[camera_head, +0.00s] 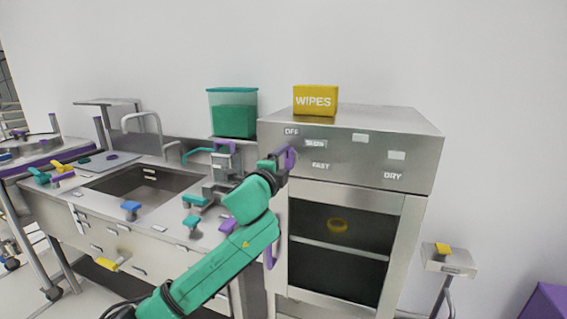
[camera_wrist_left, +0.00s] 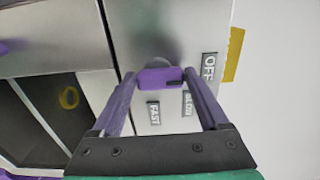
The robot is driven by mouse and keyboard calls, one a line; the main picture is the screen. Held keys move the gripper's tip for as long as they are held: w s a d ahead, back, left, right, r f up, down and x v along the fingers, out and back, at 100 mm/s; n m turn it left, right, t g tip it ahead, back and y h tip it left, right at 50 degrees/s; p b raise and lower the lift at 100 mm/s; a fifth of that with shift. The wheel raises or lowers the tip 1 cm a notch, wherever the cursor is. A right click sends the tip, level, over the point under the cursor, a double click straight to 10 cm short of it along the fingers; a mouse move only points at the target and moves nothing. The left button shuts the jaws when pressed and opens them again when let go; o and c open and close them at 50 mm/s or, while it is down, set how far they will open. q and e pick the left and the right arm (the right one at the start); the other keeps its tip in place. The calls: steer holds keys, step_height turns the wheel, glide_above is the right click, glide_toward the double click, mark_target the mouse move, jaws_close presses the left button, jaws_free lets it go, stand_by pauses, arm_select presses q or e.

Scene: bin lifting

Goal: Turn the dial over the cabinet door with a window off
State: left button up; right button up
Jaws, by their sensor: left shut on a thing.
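The dial (camera_wrist_left: 158,79) is a purple bar knob on the steel control panel (camera_head: 350,145) over the cabinet door with a window (camera_head: 346,196). OFF, SLOW and FAST labels surround it. In the left wrist view, a dark mark shows at the knob's right end, on the side of the OFF and SLOW labels. My left gripper (camera_head: 287,159) is at the panel's left side, its purple fingers on both sides of the dial and shut on it. In the head view the gripper largely hides the dial. My right gripper is not in view.
A yellow WIPES box (camera_head: 315,100) stands on top of the cabinet. A teal container (camera_head: 233,113) stands left of it. A sink counter (camera_head: 120,215) with several coloured handles lies to the left. A small stand (camera_head: 448,262) is at right. A yellow ring (camera_head: 337,226) shows behind the window.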

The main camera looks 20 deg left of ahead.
arm_select(q)
steer(key=shift+f, duration=0.1)
steer(key=o, duration=1.2)
steer(key=shift+o, duration=0.2)
steer(key=s+b, duration=0.3)
steer(key=s, duration=1.1)
steer(key=shift+s+a+b, duration=0.25)
steer(key=shift+a+b, duration=0.15)
steer(key=shift+a, duration=0.05)
